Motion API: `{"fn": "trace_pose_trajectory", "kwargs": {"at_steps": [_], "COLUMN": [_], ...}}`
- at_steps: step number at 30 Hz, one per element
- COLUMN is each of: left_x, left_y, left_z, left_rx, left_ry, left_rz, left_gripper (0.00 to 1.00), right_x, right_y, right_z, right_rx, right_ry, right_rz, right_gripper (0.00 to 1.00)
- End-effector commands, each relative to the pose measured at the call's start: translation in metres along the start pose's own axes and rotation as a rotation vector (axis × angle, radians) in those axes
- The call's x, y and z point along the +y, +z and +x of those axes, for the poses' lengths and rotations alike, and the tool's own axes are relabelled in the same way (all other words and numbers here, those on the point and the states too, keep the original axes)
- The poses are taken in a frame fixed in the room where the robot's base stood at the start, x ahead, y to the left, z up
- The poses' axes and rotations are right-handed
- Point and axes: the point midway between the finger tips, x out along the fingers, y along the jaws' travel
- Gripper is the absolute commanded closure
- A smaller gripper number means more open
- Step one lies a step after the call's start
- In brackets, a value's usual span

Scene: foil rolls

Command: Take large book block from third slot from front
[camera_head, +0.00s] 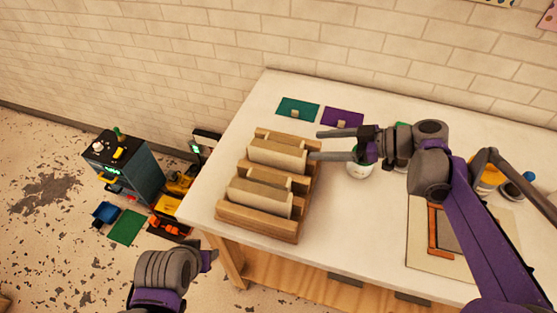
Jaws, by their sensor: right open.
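A wooden slotted rack (256,222) stands on the white table near its left edge. Two pale book blocks stand in it: one towards the back (277,155) and one towards the front (258,199). The back block looks a little longer; I cannot clearly count which slot each fills. My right gripper (316,145) is open and empty, its two fingers pointing left at the rack's back right end, close to the back block. Whether a finger touches it is unclear. My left gripper (208,259) is low at the front left, off the table; its fingers are mostly hidden.
A green card (298,109) and a purple card (342,117) lie behind the rack. A white round container (360,171) stands below the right gripper. A board with an orange frame (433,232) lies at the right. A dark cabinet (124,166) stands on the floor at left.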

Motion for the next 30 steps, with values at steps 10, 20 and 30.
{"fn": "trace_pose_trajectory", "kwargs": {"at_steps": [10, 20, 30], "left_x": [0.0, 0.0, 0.0], "left_y": [-0.001, -0.003, -0.003], "left_z": [-0.001, -0.004, -0.004], "left_rx": [0.001, 0.002, 0.002], "left_ry": [0.0, 0.0, 0.0], "left_rz": [0.0, 0.0, 0.0], "left_gripper": [0.5, 0.5, 0.5], "right_x": [-0.001, -0.008, -0.007], "right_y": [0.0, -0.003, -0.002], "right_z": [0.046, 0.088, 0.099], "right_rx": [-0.001, -0.001, -0.002], "right_ry": [-0.003, -0.005, -0.003], "right_rz": [0.002, 0.002, 0.004], "right_gripper": [0.28, 0.28, 0.28]}}
